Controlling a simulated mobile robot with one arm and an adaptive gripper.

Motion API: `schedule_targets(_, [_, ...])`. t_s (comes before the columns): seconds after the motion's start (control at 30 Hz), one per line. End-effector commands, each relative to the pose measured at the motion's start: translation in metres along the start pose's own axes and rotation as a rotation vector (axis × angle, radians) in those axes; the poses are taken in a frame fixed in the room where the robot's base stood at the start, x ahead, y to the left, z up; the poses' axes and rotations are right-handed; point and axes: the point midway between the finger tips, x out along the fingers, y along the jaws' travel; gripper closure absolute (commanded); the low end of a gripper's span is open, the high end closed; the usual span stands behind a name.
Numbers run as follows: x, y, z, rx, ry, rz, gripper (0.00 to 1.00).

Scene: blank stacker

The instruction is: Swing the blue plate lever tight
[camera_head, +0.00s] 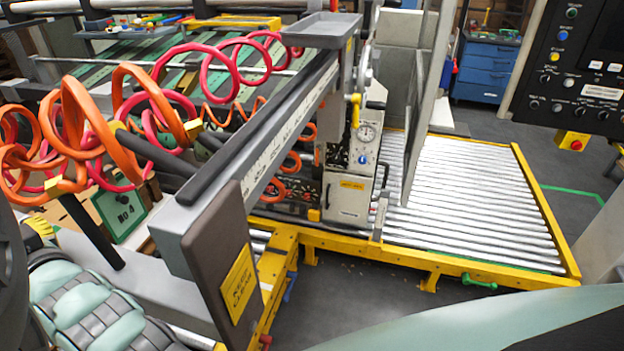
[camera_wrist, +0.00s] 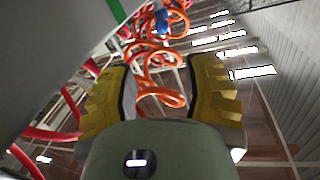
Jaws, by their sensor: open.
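No lever that I can clearly identify as the blue plate lever shows in the head view. A small blue knob (camera_head: 362,159) sits on the pale machine panel (camera_head: 350,198), below a round gauge (camera_head: 367,133). A blue bar (camera_head: 290,286) shows low beside the yellow frame; its shape is hard to tell. In the wrist view my gripper (camera_wrist: 163,75) has its two yellow-padded fingers spread, with nothing held between them. Past them, a small blurred blue part (camera_wrist: 161,22) shows among orange coils. In the head view a yellow ribbed part, likely a finger of mine, shows at the left edge.
Orange hoses (camera_head: 130,125) and red hoses (camera_head: 205,55) coil at left. A long grey beam (camera_head: 270,115) with a brown end plate (camera_head: 222,262) juts toward me. A roller conveyor (camera_head: 475,195) lies right, with a green handle (camera_head: 480,281) on its yellow frame. A control panel (camera_head: 575,65) hangs upper right.

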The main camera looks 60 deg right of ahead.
Motion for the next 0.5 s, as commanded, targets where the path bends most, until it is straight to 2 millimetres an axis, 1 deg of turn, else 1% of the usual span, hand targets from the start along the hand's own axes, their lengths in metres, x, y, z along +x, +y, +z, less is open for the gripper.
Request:
schedule_targets(0.2, [0.019,-0.004,0.0,0.007,-0.002,-0.01,0.51])
schedule_targets(0.23, [0.024,-0.004,-0.003,0.006,0.0,-0.008,0.51])
schedule_targets(0.5, [0.059,-0.004,-0.003,0.004,0.001,-0.007,0.51])
